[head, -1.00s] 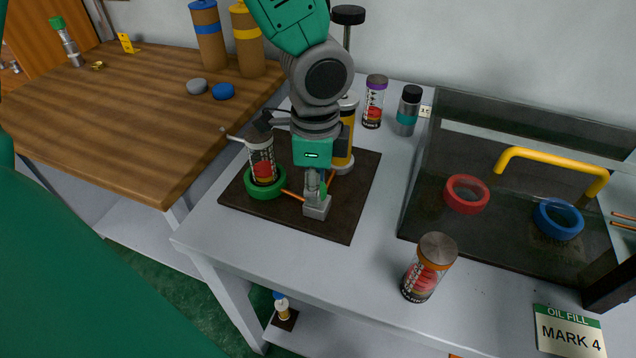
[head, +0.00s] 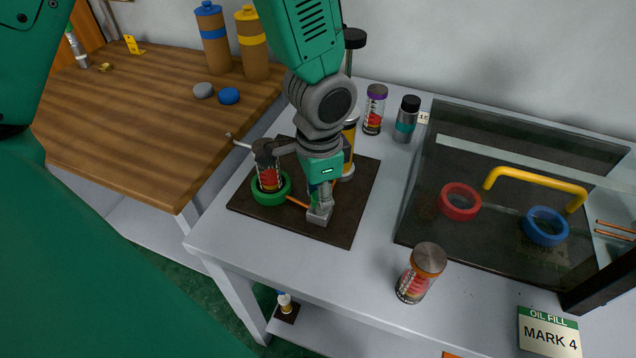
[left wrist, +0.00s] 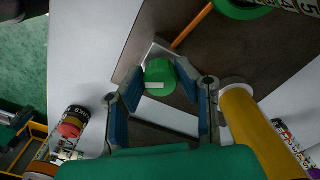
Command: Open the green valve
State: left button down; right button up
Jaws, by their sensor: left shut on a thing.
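The green valve shows in the left wrist view as a short green knob (left wrist: 160,78) between the blue-padded fingertips of my left gripper (left wrist: 163,88). In the head view my left gripper (head: 320,195) points down over a grey metal block (head: 320,216) on the dark square plate (head: 338,230). My left gripper is shut on the green knob. The knob is mostly hidden by the gripper in the head view. An orange pipe (head: 297,201) runs from the block to a green ring (head: 270,195) around a glass cylinder (head: 268,179). My right gripper is not in view.
A yellow cylinder (head: 348,158) stands just behind my gripper. A jar with a brown lid (head: 420,272) stands at the front right. A glass-walled box with a yellow handle (head: 535,181) fills the right. The bench between the plate and jar is clear.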

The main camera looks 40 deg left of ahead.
pick_arm(q)
jog(key=n+p, duration=0.1)
jog(key=n, duration=0.1)
jog(key=n+p, duration=0.1)
jog(key=p, duration=0.1)
jog(key=n+p, duration=0.1)
jog(key=n, duration=0.1)
jog(key=shift+w+d+r+n, duration=0.1)
jog(key=shift+w+r+n, duration=0.15)
jog(key=shift+w+n, duration=0.05)
jog(key=n+p, duration=0.3)
jog(key=n, duration=0.2)
jog(key=shift+w+f+p, duration=0.1)
jog(key=shift+p, duration=0.2)
jog(key=c, duration=1.3)
grip_release()
jog(key=shift+c, duration=0.2)
jog(key=shift+o, duration=0.7)
jog(key=shift+f, duration=0.1)
